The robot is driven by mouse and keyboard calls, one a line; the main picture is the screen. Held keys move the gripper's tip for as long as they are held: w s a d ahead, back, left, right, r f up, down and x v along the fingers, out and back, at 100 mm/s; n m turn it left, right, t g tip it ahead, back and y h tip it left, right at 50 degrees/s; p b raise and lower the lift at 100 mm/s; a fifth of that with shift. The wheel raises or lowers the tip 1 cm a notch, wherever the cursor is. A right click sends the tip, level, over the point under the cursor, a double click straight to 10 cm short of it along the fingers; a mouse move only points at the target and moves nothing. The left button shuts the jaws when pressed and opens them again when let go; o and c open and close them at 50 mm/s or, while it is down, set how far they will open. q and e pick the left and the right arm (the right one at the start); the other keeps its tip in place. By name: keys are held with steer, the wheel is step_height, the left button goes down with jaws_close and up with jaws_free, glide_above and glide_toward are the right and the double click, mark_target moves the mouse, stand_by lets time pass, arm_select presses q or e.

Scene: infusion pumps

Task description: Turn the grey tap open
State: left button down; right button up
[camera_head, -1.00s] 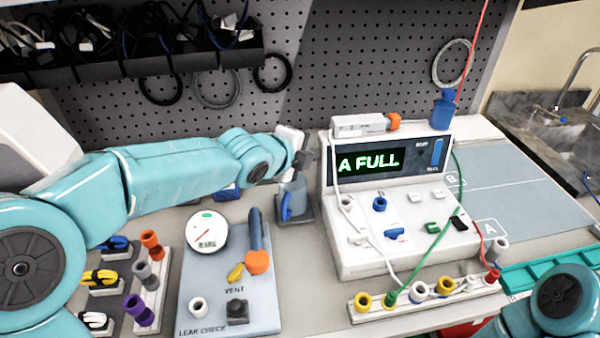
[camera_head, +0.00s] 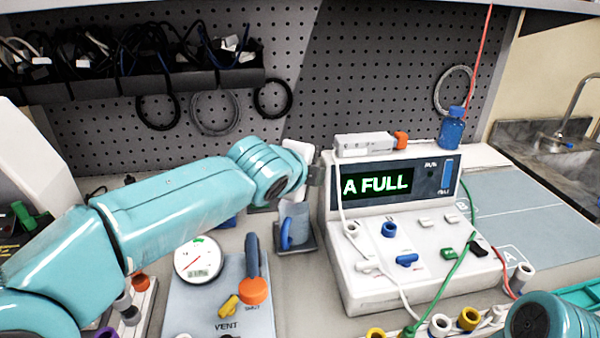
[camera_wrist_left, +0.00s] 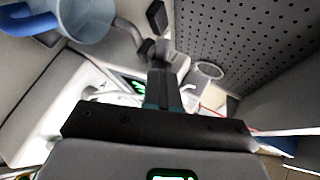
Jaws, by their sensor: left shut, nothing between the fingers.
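A grey bent metal pipe (camera_wrist_left: 128,30) with dark fittings shows in the left wrist view beside the pale blue cup (camera_wrist_left: 88,18). It looks like the grey tap, but I cannot make out its handle position. In the head view my gripper and wrist hide that spot. The cup (camera_head: 296,222) with its blue handle stands on a small grey base left of the pump. My left gripper (camera_head: 316,172) is shut and empty, above the cup and close to the pump's left side. Its fingers (camera_wrist_left: 160,85) point toward the pipe's dark fitting; contact is unclear. My right gripper is out of view.
The white pump (camera_head: 378,295) reads "A FULL" and carries blue, green and white controls, with tubes in front. The leak-check board (camera_head: 205,300) has a gauge and an orange-ended blue lever (camera_head: 253,270). The pegboard (camera_head: 400,70) stands behind. A sink is at far right.

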arm_select(q)
steer(key=shift+d, duration=0.45)
steer(key=n+y+b, duration=0.2)
steer(key=d+n+t+y+b, duration=0.1)
steer(key=n+y+b, duration=0.1)
steer(key=b, duration=0.1)
steer(key=shift+w+r, duration=0.1)
steer(key=shift+r, duration=0.05)
steer(key=shift+d, duration=0.1)
stand_by(0.4)
steer(key=shift+w+a+f+y, duration=0.2)
steer(key=shift+w+a+y, duration=0.1)
steer(key=shift+a, duration=0.3)
steer(key=shift+s+f, duration=0.1)
steer(key=shift+s, duration=0.05)
